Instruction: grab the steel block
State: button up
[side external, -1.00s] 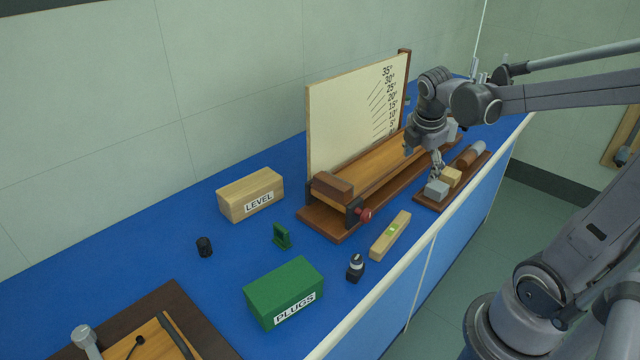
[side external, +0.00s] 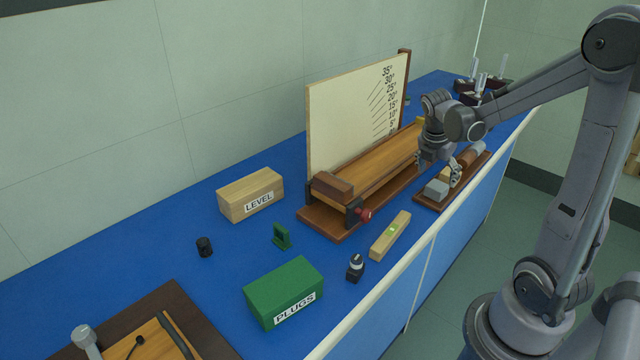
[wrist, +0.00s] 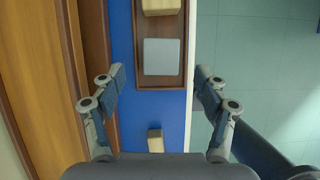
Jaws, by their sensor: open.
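The steel block (side external: 436,189) is a light grey block at the near end of a brown wooden tray (side external: 424,204). In the wrist view the steel block (wrist: 161,57) lies ahead of my gripper, between the lines of its two fingers. My gripper (side external: 438,168) is open and empty, above the tray close to the steel block. In the wrist view my gripper (wrist: 160,78) has its fingers spread on either side, wider than the block, apart from it. A pale wooden block (wrist: 161,6) sits beside the steel block, partly hidden by my gripper in the side view.
A brown ramp (side external: 375,168) with an angle board (side external: 350,120) stands left of the tray. A small spirit level (side external: 391,236) lies in front. The bench's edge runs close along the tray's right side. The green PLUGS box (side external: 284,291) is farther left.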

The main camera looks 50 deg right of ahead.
aim_at(438, 186)
jog(key=shift+x, duration=2.55)
jog(key=shift+a, duration=0.1)
jog(key=c, duration=1.3)
jog(key=shift+c, duration=0.2)
jog(key=shift+r, duration=0.1)
